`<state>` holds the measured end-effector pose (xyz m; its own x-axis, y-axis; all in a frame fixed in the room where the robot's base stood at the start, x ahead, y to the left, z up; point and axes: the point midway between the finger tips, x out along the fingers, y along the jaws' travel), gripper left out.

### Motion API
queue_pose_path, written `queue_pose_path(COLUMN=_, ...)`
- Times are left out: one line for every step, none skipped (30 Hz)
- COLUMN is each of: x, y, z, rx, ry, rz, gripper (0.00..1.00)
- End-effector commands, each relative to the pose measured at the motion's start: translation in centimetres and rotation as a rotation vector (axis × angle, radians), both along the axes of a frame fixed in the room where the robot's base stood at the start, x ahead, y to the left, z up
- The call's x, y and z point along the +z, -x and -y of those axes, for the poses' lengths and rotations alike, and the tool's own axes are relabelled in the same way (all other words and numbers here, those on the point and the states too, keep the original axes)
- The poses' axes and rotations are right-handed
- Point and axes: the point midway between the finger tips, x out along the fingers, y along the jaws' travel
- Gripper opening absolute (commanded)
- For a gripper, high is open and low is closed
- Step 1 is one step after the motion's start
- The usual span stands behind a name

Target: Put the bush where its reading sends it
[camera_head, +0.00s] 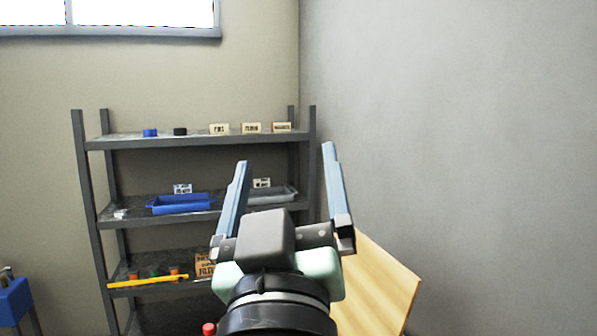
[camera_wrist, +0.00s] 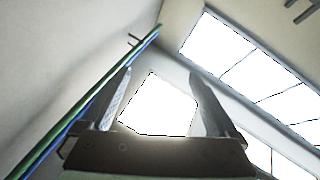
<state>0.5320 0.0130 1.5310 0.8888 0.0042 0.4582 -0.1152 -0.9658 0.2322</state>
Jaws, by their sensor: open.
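My gripper (camera_head: 287,165) is open and empty, its two blue-grey fingers pointing up in front of the shelf rack in the head view. In the wrist view the gripper (camera_wrist: 165,88) is open against the ceiling and windows, with nothing between its fingers. A blue ring-like piece (camera_head: 150,133) and a black one (camera_head: 180,131) lie on the top shelf; I cannot tell whether either is the bush. A blue tray (camera_head: 181,205) and a grey tray (camera_head: 272,195), partly behind my gripper, sit on the middle shelf, each with a small card behind it. No reading is legible.
The grey shelf rack (camera_head: 200,142) stands against the back wall. Several lettered cards (camera_head: 251,128) stand on its top shelf. A wooden board (camera_head: 385,285) is at right; a blue object (camera_head: 12,300) is at far left.

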Motion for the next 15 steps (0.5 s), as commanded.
queue_pose_path(x=2.6, y=2.6, z=0.5, rx=0.033, ry=-0.063, rz=0.101, gripper=0.95)
queue_pose_path(x=3.8, y=3.9, z=0.7, rx=0.055, ry=-0.096, rz=0.152, gripper=0.95)
queue_pose_path(x=5.1, y=5.5, z=0.9, rx=0.082, ry=-0.133, rz=0.207, gripper=0.95)
queue_pose_path(x=5.9, y=6.5, z=1.0, rx=0.102, ry=-0.155, rz=0.241, gripper=0.95)
queue_pose_path(x=6.5, y=7.3, z=1.1, rx=0.116, ry=-0.172, rz=0.271, gripper=0.95)
queue_pose_path(x=7.1, y=8.2, z=1.2, rx=0.133, ry=-0.19, rz=0.3, gripper=0.95)
queue_pose_path(x=7.5, y=8.7, z=1.3, rx=0.142, ry=-0.2, rz=0.316, gripper=0.95)
queue_pose_path(x=7.7, y=9.0, z=1.3, rx=0.148, ry=-0.205, rz=0.327, gripper=0.95)
queue_pose_path(x=7.9, y=9.3, z=1.3, rx=0.154, ry=-0.211, rz=0.336, gripper=0.95)
queue_pose_path(x=7.9, y=9.4, z=1.3, rx=0.157, ry=-0.213, rz=0.34, gripper=0.95)
queue_pose_path(x=7.9, y=9.4, z=1.3, rx=0.158, ry=-0.215, rz=0.341, gripper=0.95)
queue_pose_path(x=7.9, y=9.4, z=1.3, rx=0.158, ry=-0.215, rz=0.34, gripper=0.95)
queue_pose_path(x=7.9, y=9.4, z=1.3, rx=0.157, ry=-0.214, rz=0.339, gripper=0.95)
queue_pose_path(x=7.9, y=9.4, z=1.3, rx=0.157, ry=-0.214, rz=0.339, gripper=0.95)
queue_pose_path(x=7.9, y=9.4, z=1.3, rx=0.156, ry=-0.213, rz=0.338, gripper=0.95)
